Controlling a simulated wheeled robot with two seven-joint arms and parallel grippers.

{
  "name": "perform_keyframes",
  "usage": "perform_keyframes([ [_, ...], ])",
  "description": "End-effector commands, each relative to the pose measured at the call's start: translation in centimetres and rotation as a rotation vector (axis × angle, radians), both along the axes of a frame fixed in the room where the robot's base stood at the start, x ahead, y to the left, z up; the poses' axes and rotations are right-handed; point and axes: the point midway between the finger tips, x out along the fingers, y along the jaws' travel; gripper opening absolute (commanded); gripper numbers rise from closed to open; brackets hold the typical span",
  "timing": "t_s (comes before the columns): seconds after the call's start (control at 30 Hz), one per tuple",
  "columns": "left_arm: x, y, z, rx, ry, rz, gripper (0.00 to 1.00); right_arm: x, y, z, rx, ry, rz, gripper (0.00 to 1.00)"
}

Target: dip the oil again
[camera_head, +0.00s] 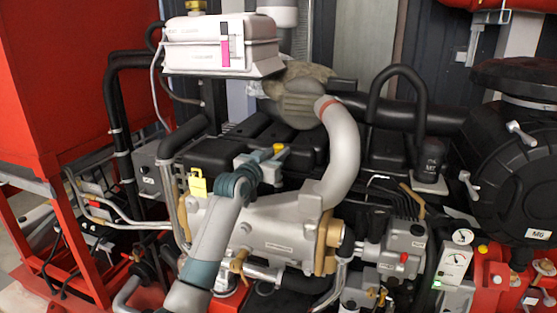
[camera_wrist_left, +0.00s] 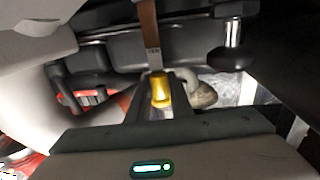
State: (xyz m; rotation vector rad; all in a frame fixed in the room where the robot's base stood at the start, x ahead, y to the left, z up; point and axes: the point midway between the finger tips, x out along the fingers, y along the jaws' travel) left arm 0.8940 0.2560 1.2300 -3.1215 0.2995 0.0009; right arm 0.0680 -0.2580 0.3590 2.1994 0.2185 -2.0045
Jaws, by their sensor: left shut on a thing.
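My left gripper (camera_head: 264,158) reaches up over the engine from the lower left in the head view. It is shut on the yellow dipstick handle (camera_head: 278,147), which shows at its tip. In the left wrist view the yellow handle (camera_wrist_left: 160,90) sits between the fingers of my left gripper (camera_wrist_left: 158,104). A narrow brown strip (camera_wrist_left: 148,35) with small marks runs upward beyond the handle there. I cannot tell whether the strip is part of the dipstick. The dipstick's lower end and the oil opening are not clearly visible. My right gripper is out of view.
The black engine cover (camera_head: 230,150) lies behind the gripper. A grey curved pipe (camera_head: 342,150) stands close on its right. A white tank (camera_head: 220,45) sits above, and a yellow tag (camera_head: 197,184) is left of my arm. A red cabinet (camera_head: 75,80) fills the left.

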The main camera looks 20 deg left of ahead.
Motion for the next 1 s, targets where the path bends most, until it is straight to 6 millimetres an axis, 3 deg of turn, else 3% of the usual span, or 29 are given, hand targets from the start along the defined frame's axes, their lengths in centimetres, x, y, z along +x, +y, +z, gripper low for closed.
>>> perform_keyframes([
  [0.1,-0.01,0.05,1.27,0.003,-0.004,0.002,0.0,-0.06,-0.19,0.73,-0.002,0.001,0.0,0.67],
  [0.4,-0.01,0.09,1.55,0.001,-0.009,0.002,0.0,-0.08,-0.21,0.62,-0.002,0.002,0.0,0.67],
  [0.43,-0.01,0.1,1.58,0.001,-0.009,0.002,0.24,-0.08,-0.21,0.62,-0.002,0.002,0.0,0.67],
  [0.5,-0.01,0.09,1.53,0.001,-0.008,0.002,0.38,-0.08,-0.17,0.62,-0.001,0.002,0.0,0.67],
  [1.0,-0.61,0.16,1.13,0.001,-0.004,0.001,0.38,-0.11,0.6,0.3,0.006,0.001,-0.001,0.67],
])
